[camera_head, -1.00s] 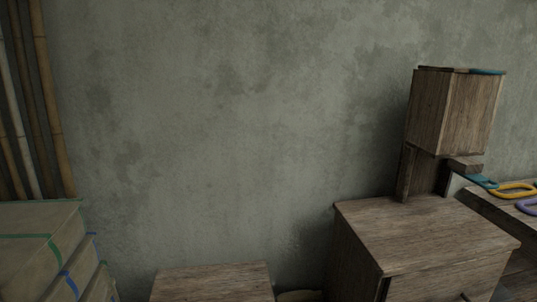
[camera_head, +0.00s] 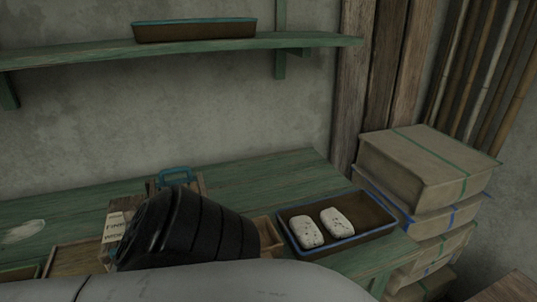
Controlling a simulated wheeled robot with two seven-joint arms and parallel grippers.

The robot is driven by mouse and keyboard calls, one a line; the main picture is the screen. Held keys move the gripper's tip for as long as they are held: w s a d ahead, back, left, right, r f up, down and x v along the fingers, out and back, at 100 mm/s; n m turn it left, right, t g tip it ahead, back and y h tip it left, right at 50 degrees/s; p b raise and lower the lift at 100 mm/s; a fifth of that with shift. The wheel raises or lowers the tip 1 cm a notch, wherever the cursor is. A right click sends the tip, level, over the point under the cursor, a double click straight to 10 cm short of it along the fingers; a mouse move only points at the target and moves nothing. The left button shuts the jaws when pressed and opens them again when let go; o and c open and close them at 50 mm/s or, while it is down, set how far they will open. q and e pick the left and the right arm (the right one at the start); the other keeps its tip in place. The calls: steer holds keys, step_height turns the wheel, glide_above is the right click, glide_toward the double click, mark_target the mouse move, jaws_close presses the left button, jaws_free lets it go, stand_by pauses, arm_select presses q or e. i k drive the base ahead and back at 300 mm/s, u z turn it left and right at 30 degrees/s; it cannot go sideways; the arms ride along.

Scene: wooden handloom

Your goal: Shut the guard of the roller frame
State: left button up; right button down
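I cannot make out for certain the roller frame or its guard. A wooden piece with a teal handle (camera_head: 175,176) stands on the green table (camera_head: 285,176), partly hidden behind a black ribbed part of my own arm. Whether it belongs to the roller frame, I cannot tell. Neither of my grippers is in view; a pale link of mine fills the bottom edge.
A blue-rimmed tray (camera_head: 376,231) holding two speckled pale blocks (camera_head: 322,227) is at the table's right end. A small lettered sign (camera_head: 115,225) stands left of my arm. Stacked strapped bundles (camera_head: 425,172) stand right of the table. A green shelf (camera_head: 190,47) carries another tray (camera_head: 195,31).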

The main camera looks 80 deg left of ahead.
mark_target(190, 180)
steer(key=z, duration=1.25)
steer(key=i, duration=0.8)
steer(key=u, duration=4.8)
steer(key=i, duration=0.5)
